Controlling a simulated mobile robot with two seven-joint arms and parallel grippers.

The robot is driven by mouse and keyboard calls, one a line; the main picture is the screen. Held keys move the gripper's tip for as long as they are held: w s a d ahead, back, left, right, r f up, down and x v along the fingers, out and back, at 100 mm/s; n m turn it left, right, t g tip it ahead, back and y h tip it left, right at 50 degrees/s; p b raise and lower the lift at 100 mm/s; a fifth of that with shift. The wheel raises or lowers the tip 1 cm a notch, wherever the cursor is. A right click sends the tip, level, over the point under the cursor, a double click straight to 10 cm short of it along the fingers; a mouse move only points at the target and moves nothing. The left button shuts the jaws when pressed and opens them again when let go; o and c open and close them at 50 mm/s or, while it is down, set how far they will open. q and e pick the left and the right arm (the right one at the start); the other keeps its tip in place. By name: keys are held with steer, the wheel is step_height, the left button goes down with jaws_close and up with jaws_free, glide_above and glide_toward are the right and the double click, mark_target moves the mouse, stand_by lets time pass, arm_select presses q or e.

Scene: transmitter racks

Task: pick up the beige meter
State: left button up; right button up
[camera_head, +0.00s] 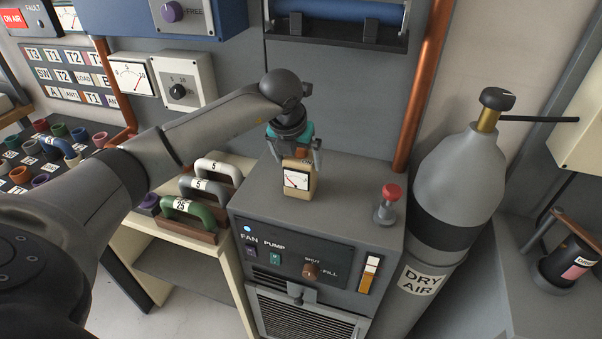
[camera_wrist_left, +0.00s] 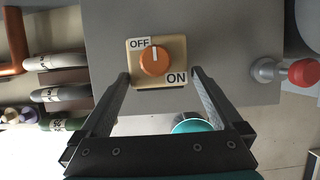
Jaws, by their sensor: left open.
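The beige meter (camera_head: 298,181) stands upright on top of the grey cabinet, its white dial facing the front. In the left wrist view the meter (camera_wrist_left: 156,62) shows its top, with an orange knob and OFF and ON labels. My left gripper (camera_head: 301,150) points down just above and around the meter's top. It is open, and its fingertips (camera_wrist_left: 160,74) flank the meter's left and right sides. I cannot tell whether either finger touches it. My right gripper is not in view.
A red-topped button post (camera_head: 388,203) stands right of the meter on the grey cabinet (camera_head: 345,214). Handled blocks (camera_head: 190,214) sit on a shelf at left. A copper pipe (camera_head: 424,85) and the DRY AIR cylinder (camera_head: 450,185) stand at right.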

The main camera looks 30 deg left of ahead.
arm_select(q)
steer(key=shift+x, duration=3.35)
steer(key=shift+a, duration=0.1)
steer(key=shift+c, duration=0.2)
steer(key=c, duration=1.4)
steer(key=shift+w+r, duration=0.1)
jaws_close()
